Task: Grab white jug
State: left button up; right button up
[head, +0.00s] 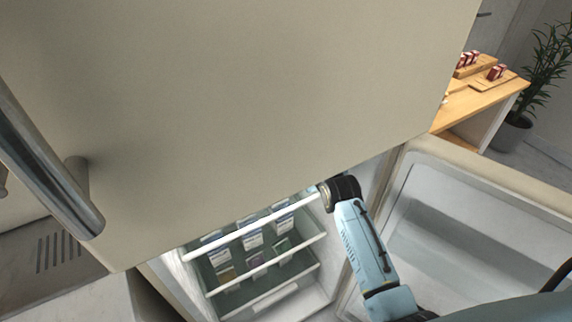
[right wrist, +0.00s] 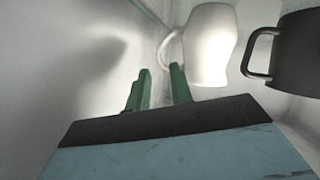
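The white jug (right wrist: 211,48) stands just beyond my right gripper in the right wrist view, to the right of the fingers. Its handle points left and shows above the right finger. My right gripper (right wrist: 158,86) has two green fingers set apart with nothing between them. The right finger is close to the jug; I cannot tell whether they touch. In the head view my right arm reaches into the open fridge, and its gripper and the jug are hidden there. My left gripper is not in view.
A dark mug (right wrist: 298,55) stands right of the jug, its handle towards it. Fridge shelves (head: 268,262) hold several small packages. The open fridge door (head: 470,235) is at right, and a large closed door (head: 250,110) fills the upper head view. A wooden counter (head: 475,105) stands beyond.

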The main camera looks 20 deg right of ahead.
jog(key=b+x, duration=0.1)
jog(key=x, duration=0.3)
jog(key=shift+w, duration=0.4)
jog(key=shift+w+d+f, duration=0.1)
jog(key=shift+w+f, duration=0.05)
jog(key=shift+w, duration=0.1)
jog(key=c, duration=0.4)
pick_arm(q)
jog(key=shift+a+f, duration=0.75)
pick_arm(e)
grip_shut()
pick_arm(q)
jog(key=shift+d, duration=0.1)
